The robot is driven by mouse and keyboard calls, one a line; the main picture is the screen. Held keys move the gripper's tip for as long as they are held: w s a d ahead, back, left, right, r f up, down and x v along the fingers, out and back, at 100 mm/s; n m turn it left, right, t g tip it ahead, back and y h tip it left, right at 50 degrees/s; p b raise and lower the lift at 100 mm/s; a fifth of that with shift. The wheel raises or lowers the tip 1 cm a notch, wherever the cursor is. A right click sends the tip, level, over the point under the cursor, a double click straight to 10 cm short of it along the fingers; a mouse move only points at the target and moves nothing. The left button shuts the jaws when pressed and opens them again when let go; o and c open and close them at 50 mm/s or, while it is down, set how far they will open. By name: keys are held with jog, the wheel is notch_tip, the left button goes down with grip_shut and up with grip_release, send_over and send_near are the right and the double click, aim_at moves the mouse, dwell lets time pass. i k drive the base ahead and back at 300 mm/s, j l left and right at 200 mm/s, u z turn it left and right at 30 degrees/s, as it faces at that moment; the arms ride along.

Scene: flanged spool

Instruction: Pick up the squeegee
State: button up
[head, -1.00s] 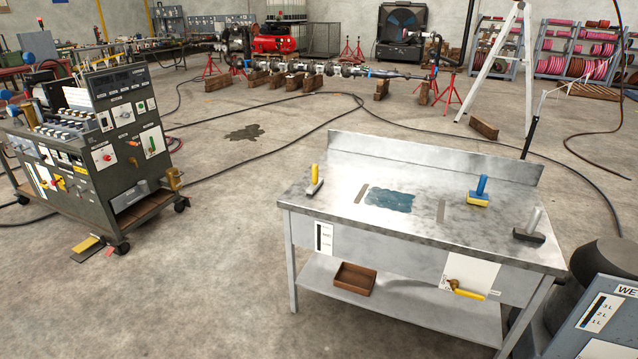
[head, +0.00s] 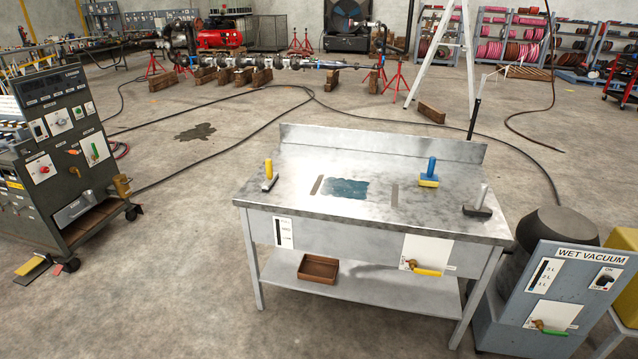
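Three upright-handled tools stand on the metal workbench (head: 300,208). At its left end is a tool with a yellow handle and a dark, narrow foot (head: 269,176). Right of the middle is a tool with a blue handle and a yellow block base (head: 430,173). Near the right end is a tool with a pale grey handle and a wide dark head (head: 479,204). Which one is the squeegee I cannot tell for sure at this size. My gripper is not in view.
A dark blue wet patch (head: 346,188) lies on the benchtop between two grey strips. A brown tray (head: 318,268) sits on the lower shelf. A wet vacuum (head: 560,285) stands close at the right, a control cart (head: 60,165) at the left. Floor before the bench is clear; cables cross behind.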

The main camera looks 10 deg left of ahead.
aim_at(272, 177)
jog(key=i+j+u, duration=0.1)
jog(key=i+j, duration=0.3)
jog(key=i+j+u, duration=0.1)
jog(key=i+j, duration=0.3)
jog(key=i+j+u, duration=0.1)
jog(key=i+j, duration=0.25)
jog(key=i, duration=0.25)
jog(key=i+j+u, duration=0.1)
jog(key=i+j, duration=0.2)
jog(key=i, duration=0.15)
jog(key=i+j+u, duration=0.1)
jog(key=i+j, duration=0.15)
jog(key=i, duration=0.25)
jog(key=i+j+u, duration=0.1)
jog(key=i+j, duration=0.15)
jog(key=i, duration=0.25)
